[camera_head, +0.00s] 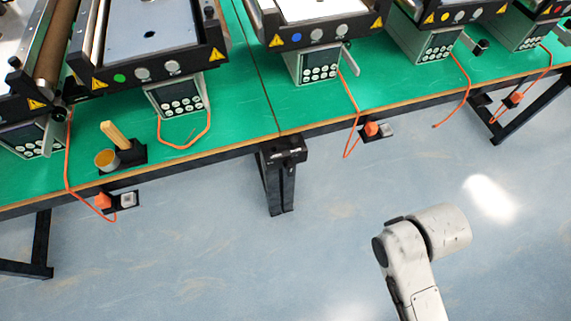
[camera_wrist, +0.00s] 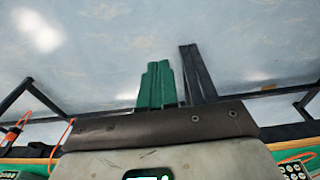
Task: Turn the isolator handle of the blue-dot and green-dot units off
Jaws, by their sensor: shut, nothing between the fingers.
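The green-dot unit (camera_head: 148,60) is at the left of the head view, its green dot (camera_head: 119,78) on the dark front rail. Its control box (camera_head: 178,97) hangs in front; I cannot make out an isolator handle on it. The blue-dot unit (camera_head: 318,30) stands right of it, with its blue dot (camera_head: 288,35) on the rail. A grey lever (camera_head: 349,59) sticks out at the right of its control box (camera_head: 318,70). My gripper is out of the head view. In the wrist view its green fingers (camera_wrist: 155,86) are together and empty, over the floor.
More units stand along the green table (camera_head: 255,105), including a yellow-dot unit (camera_head: 446,17). Orange cables hang over the front edge. A table leg (camera_head: 280,185) stands on open floor.

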